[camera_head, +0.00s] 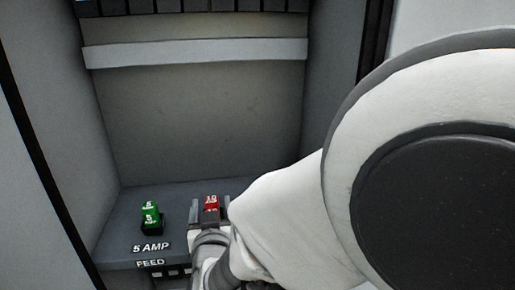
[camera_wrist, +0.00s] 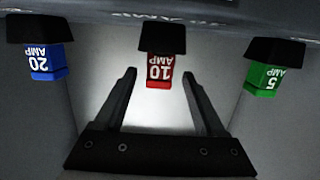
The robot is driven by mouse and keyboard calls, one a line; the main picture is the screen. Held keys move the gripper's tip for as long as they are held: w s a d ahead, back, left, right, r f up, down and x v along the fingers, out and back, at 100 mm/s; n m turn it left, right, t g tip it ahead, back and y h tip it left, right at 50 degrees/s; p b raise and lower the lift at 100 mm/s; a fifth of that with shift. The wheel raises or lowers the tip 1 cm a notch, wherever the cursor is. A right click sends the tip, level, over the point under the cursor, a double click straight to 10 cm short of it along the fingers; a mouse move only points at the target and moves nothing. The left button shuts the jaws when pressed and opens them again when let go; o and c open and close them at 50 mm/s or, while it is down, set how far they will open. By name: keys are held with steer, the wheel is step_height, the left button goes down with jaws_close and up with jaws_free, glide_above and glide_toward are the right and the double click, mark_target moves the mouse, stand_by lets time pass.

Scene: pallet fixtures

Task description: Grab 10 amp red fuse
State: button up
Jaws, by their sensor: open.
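The red 10 amp fuse (camera_head: 211,202) sits in its holder on the grey shelf in the head view, partly hidden by my gripper and arm. In the wrist view the red fuse (camera_wrist: 159,70) hangs from a black holder near the top middle, its label upside down. My gripper (camera_wrist: 160,78) is open and empty, its two fingers pointing toward the fuse with one on each side. The fingertips appear level with the fuse's lower part in the picture. I cannot tell whether either finger touches it. In the head view my gripper (camera_head: 210,212) is at the red fuse.
A green 5 amp fuse (camera_head: 150,213) stands to the left in the head view and at the right in the wrist view (camera_wrist: 263,80). A blue 20 amp fuse (camera_wrist: 43,62) is at the left in the wrist view. Cabinet walls (camera_head: 70,120) close in the sides.

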mark_target(212, 198)
steer(key=x, duration=0.4)
steer(key=shift+w, duration=0.35)
jaws_close()
